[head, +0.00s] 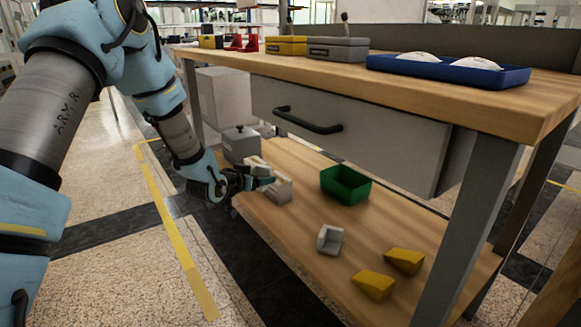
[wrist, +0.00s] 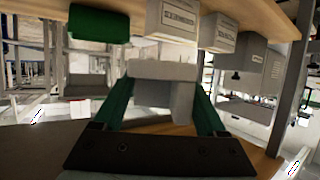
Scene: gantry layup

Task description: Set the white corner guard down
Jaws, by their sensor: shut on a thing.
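My gripper (head: 266,181) is low beside the bench, at the left edge of its lower shelf (head: 300,270). It is shut on a whitish blocky piece, the white corner guard (head: 283,191). In the wrist view the corner guard (wrist: 165,70) sits between the two green fingers of my gripper (wrist: 162,100), with a wide pale face and a greyer part below. Whether the guard touches the shelf cannot be told. A similar pale, open-sided corner piece (head: 330,240) lies apart on the shelf, nearer the front.
On the shelf stand a green bin (head: 345,186), two yellow wedges (head: 374,285) and a grey box (head: 241,145). The drawer (head: 350,128) and its handle hang above. A blue tray (head: 450,70) with white pieces is on the benchtop.

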